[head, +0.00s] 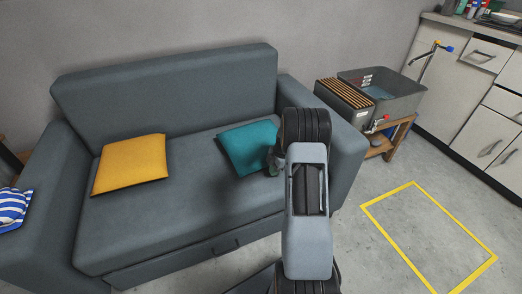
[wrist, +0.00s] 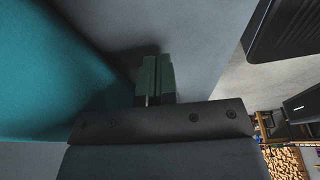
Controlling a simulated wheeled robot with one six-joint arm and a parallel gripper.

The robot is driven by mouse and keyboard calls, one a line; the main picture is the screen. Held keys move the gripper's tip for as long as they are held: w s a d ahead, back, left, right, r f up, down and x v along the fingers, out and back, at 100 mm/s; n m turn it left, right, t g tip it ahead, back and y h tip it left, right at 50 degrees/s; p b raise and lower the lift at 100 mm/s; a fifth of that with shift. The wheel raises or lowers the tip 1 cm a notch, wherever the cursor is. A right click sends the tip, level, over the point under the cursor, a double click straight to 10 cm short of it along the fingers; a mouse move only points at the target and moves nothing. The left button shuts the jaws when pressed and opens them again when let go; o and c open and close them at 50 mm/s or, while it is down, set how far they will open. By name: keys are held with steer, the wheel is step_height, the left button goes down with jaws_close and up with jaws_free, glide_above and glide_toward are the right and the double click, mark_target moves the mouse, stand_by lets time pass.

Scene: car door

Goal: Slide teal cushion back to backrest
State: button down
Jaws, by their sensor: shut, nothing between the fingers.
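The teal cushion (head: 246,147) lies on the right part of the grey sofa seat (head: 190,185), a little forward of the backrest (head: 170,90). Its right side is partly hidden by my arm. In the wrist view the teal cushion (wrist: 50,80) fills the left side, close to the fingers. My gripper (wrist: 155,75) is shut and empty, just beside the cushion over grey fabric. I cannot tell if the fingers touch the cushion. In the head view my gripper (head: 272,162) is mostly hidden behind my arm.
A yellow cushion (head: 130,163) lies on the left of the seat. The sofa's right armrest (head: 345,150) is close to my arm. A blue-striped item (head: 14,207) rests on the left armrest. Floor with a yellow outline (head: 430,235) is clear.

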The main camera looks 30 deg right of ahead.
mark_target(257, 144)
steer(key=shift+w, duration=0.55)
steer(key=shift+w+d, duration=0.1)
steer(key=shift+w+d+b, duration=0.15)
steer(key=shift+w+b, duration=0.1)
steer(key=shift+w, duration=0.7)
steer(key=shift+w+d+b, duration=0.1)
steer(key=shift+w+b, duration=0.15)
steer(key=shift+w, duration=0.7)
steer(key=shift+w+d+f+b, duration=0.1)
steer(key=shift+w+d+b, duration=0.1)
steer(key=shift+w, duration=0.8)
steer(key=shift+w+d+b, duration=0.15)
steer(key=shift+w, duration=0.8)
